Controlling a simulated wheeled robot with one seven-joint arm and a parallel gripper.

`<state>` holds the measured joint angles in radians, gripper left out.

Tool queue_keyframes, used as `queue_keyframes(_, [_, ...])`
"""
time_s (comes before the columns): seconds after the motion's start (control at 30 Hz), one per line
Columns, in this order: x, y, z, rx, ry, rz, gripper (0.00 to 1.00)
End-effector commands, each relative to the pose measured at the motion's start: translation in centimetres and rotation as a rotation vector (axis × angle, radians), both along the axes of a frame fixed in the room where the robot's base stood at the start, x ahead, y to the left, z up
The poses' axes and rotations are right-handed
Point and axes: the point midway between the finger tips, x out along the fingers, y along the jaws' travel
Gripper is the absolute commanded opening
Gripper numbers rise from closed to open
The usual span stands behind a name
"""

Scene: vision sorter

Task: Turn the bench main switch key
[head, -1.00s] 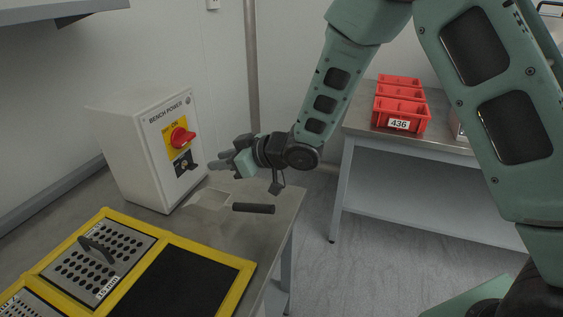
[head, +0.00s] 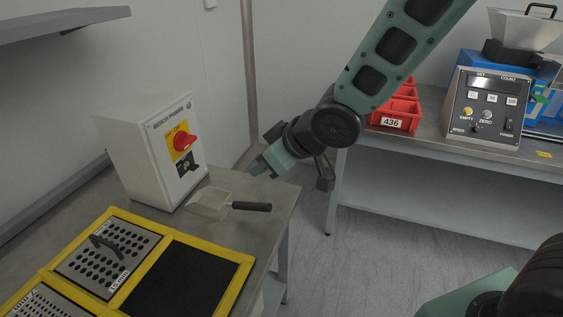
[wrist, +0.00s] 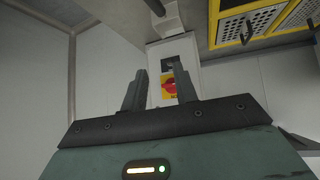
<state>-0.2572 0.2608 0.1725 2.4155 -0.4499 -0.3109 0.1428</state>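The white bench power box (head: 150,150) stands on the bench at the left in the head view. Its front has a red rotary switch (head: 184,141) on a yellow plate and a dark key switch (head: 187,165) below it. My gripper (head: 258,168) is to the right of the box, apart from it, above the bench's right edge. In the wrist view my gripper (wrist: 158,85) has its two fingers apart with nothing between them.
A scoop with a black handle (head: 252,206) lies on the bench (head: 225,232) near the box. A yellow-framed tray (head: 240,280) with perforated plates is in front. A second bench holds red bins (head: 395,118) and a counter device (head: 484,105). Floor between benches is clear.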

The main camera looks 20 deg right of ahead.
Motion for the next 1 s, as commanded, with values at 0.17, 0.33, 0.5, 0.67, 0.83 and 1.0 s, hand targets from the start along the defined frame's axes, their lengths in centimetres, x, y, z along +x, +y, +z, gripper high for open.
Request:
queue_keyframes(0.17, [-2.2, -0.2, 1.1, -0.056, 0.063, -0.025, 0.29])
queue_keyframes(0.33, [-3.6, -0.5, 1.5, -0.09, 0.106, -0.038, 0.29])
queue_keyframes(0.5, [-4.2, -0.6, 1.6, -0.102, 0.121, -0.042, 0.29])
queue_keyframes(0.67, [-4.2, -0.6, 1.5, -0.104, 0.123, -0.043, 0.29])
queue_keyframes(0.83, [-4.2, -0.6, 1.5, -0.103, 0.122, -0.043, 0.47])
queue_keyframes(1.0, [-3.3, -0.9, 1.7, -0.113, 0.131, -0.051, 0.47])
